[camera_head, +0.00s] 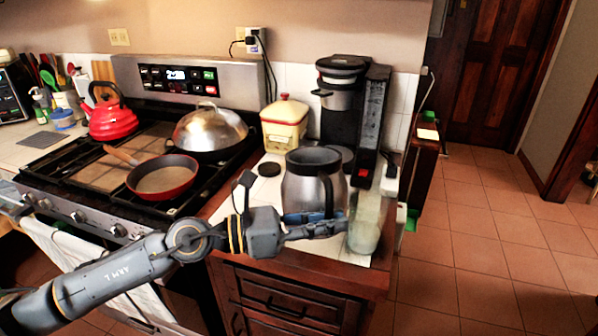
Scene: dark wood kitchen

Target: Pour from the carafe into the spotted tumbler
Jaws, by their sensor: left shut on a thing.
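The carafe (301,192) is a wide, open-topped metal vessel with a black handle facing me, upright at the front of the counter. My left gripper (338,226) comes in from the left across its lower front. It is shut at the low end of the carafe's handle; the fingers partly hide the grip and the carafe's base. A pale, translucent glass, apparently the tumbler (366,226), stands just right of the fingertips near the counter's front right corner. It looks slightly tilted, and its spots cannot be made out. My right gripper is not in view.
A black coffee maker (373,105) stands behind, and a yellow canister (285,126) stands back left. The stove on the left holds a red pan (163,179), a domed metal lid (209,128) and a red kettle (111,119). Open tiled floor lies to the right.

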